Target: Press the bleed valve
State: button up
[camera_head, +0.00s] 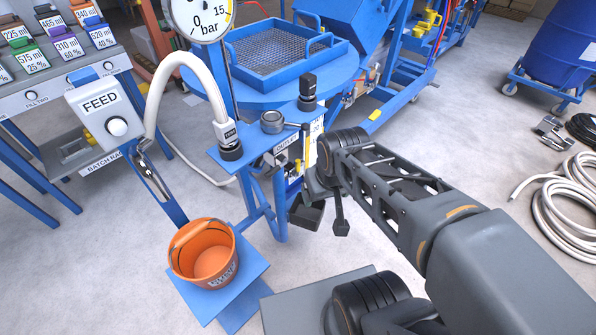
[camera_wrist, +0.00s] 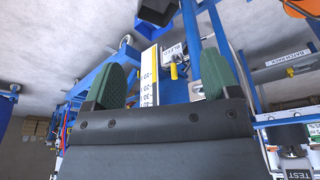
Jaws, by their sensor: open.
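The bleed valve shows in the wrist view as a small yellow part (camera_wrist: 174,72) under a white label (camera_wrist: 173,50) that seems to read BLEED. It is seen through the gap between my fingertips, beyond them and apart from them. In the head view a small yellow part (camera_head: 298,166) beside the blue stand looks like the same valve, partly crowded by nearby parts. My gripper (camera_head: 322,217) is at the right of the stand, low and close to it. In the wrist view my gripper (camera_wrist: 163,82) is open and empty, with green pads.
A yellow-and-white scale (camera_wrist: 148,76) stands beside the valve. An orange bucket (camera_head: 203,255) sits on a blue shelf left of my gripper. A hose (camera_head: 158,88), gauge (camera_head: 200,17) and FEED box (camera_head: 102,114) are around the stand. Floor to the right is clear up to coiled hoses (camera_head: 570,205).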

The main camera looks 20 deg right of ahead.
aim_at(298, 168)
jog(key=z, duration=1.65)
jog(key=k, duration=1.2)
jog(key=u, duration=1.7)
jog(key=i, duration=0.5)
